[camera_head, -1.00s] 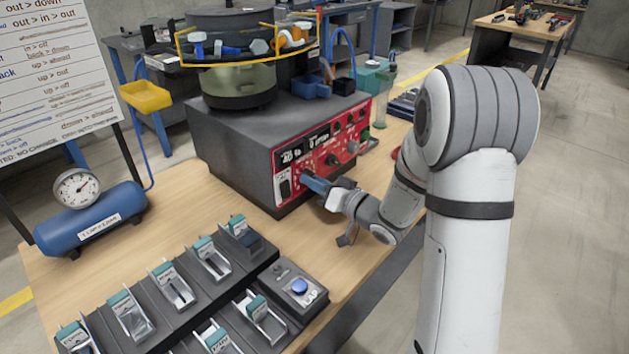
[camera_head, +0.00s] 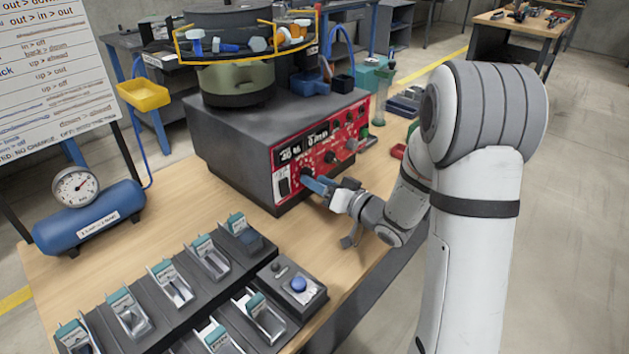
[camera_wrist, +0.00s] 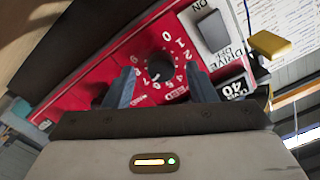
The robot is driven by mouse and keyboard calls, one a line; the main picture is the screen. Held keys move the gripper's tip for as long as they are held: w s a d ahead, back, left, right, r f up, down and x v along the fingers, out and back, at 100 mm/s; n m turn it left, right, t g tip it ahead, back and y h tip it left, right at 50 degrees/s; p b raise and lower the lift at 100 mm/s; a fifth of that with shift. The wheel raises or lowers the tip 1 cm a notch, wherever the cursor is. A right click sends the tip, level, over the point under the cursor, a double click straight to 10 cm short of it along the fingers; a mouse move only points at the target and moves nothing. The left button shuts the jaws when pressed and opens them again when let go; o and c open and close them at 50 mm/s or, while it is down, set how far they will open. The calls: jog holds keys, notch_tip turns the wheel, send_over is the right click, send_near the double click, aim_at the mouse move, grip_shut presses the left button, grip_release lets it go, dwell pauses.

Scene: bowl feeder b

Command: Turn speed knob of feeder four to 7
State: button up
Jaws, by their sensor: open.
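The black speed knob (camera_wrist: 158,68) sits on the red control panel (camera_wrist: 90,85), ringed by white numerals, in the wrist view. A pale mark shows on the knob, but the number it points at is too small to read surely. My gripper (camera_wrist: 161,72) is open, with one blue finger on each side of the knob in that view. I cannot tell whether the fingers touch it. In the head view my gripper (camera_head: 314,184) is at the left part of the panel (camera_head: 345,150), and its fingers partly cover the dial area.
The bowl (camera_head: 240,82) stands on the grey feeder housing (camera_head: 225,145). A blue tank (camera_head: 88,218) is at left.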

jog(key=v, duration=0.6)
jog(key=shift+s, duration=0.2)
jog(key=shift+d, duration=0.15)
